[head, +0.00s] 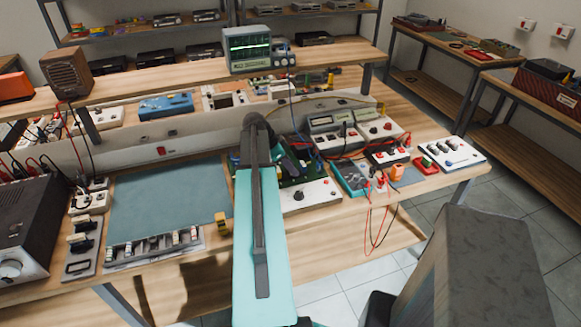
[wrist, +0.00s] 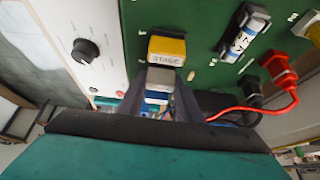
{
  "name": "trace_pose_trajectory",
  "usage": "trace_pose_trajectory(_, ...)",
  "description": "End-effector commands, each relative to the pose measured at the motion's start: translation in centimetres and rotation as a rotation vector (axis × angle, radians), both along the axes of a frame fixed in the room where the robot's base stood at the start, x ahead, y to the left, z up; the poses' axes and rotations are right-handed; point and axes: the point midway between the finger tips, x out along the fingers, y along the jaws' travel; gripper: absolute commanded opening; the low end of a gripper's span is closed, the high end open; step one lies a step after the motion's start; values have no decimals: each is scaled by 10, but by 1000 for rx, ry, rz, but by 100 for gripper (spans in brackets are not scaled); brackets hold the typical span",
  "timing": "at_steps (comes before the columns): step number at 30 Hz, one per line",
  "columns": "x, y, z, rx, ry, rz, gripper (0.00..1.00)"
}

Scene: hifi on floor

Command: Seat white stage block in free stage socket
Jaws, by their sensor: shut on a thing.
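My gripper (wrist: 160,95) is shut on a pale block (wrist: 160,76), which I take to be the white stage block; a blue part shows below its white face. The block sits between the two dark fingers, close to the face of a green circuit board (wrist: 200,82). Just above it is a yellow block labelled STAGE (wrist: 166,50) on the board. The free socket cannot be made out; the held block and fingers may hide it. In the head view the green board (head: 296,172) shows beside my arm, which hides the fingertips.
A black-and-white labelled part (wrist: 243,33) and a red plug (wrist: 279,68) with a red cable stand right of the fingers. A white panel with a black knob (wrist: 86,52) lies left. The blue-grey mat (head: 165,200) is clear. Red and black leads hang at the bench's right front.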

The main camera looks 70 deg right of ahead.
Motion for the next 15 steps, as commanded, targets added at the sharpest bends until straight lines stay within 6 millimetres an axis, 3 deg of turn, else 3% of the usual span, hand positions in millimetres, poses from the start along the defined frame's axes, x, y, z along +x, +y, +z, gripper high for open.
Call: trace_pose_trajectory(15,0,0,-4,0,0,0,9)
